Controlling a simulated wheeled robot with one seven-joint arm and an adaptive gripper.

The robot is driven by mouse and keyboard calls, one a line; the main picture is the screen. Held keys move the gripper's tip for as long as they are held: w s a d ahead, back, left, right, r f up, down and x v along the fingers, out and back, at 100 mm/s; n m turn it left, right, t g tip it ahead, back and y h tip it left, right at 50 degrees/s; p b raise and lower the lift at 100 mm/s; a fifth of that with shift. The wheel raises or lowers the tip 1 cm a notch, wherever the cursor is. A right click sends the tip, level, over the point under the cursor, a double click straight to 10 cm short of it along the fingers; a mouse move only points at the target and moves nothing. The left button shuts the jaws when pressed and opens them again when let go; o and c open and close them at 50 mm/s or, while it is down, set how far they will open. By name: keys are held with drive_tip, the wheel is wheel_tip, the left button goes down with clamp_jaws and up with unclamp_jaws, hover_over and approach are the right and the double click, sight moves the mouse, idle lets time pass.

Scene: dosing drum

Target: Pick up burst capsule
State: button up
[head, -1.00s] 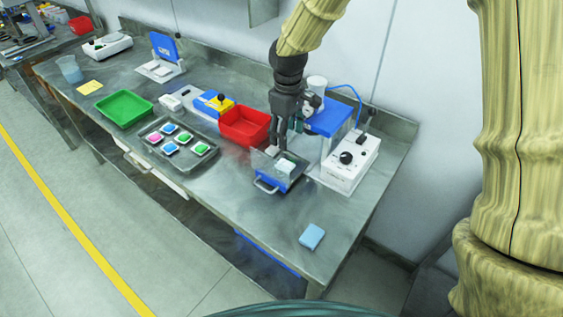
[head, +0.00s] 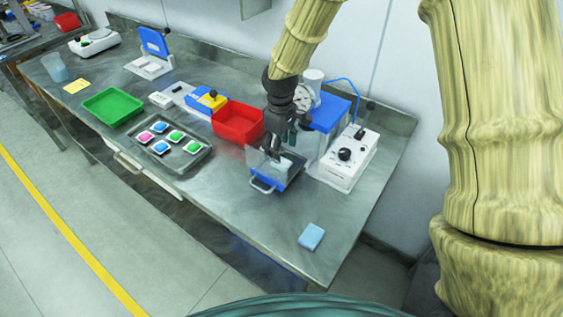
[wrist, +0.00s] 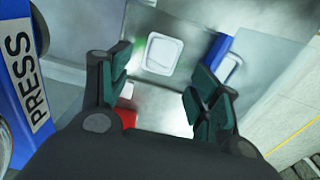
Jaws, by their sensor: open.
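A pale, square capsule (wrist: 162,55) with rounded corners lies on the metal floor of the pulled-out drawer in the wrist view. In the head view the capsule (head: 285,164) shows partly, beside my fingers. My gripper (head: 273,150) is over the drawer, pointing down. In the wrist view my gripper (wrist: 162,90) is open, its dark green finger pads apart, with the capsule seen between and beyond them. Nothing is held. I cannot tell whether the capsule is burst.
The blue-and-white press (head: 327,115) stands close behind the drawer, with a white control box (head: 345,160) to its right. A red bin (head: 237,122) is close on the left. A tray (head: 196,162) holds several coloured capsules. A blue cloth (head: 311,236) lies in front; bench around it is clear.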

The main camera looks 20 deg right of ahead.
sight(284, 160)
drive_tip(key=f, duration=0.1)
drive_tip(key=f+p, duration=0.1)
drive_tip(key=s+f, duration=0.1)
drive_tip(key=shift+d+f+p, duration=0.2)
drive_tip(key=shift+d+p, duration=0.15)
drive_tip(key=shift+f, duration=0.85)
drive_tip(key=c, duration=0.7)
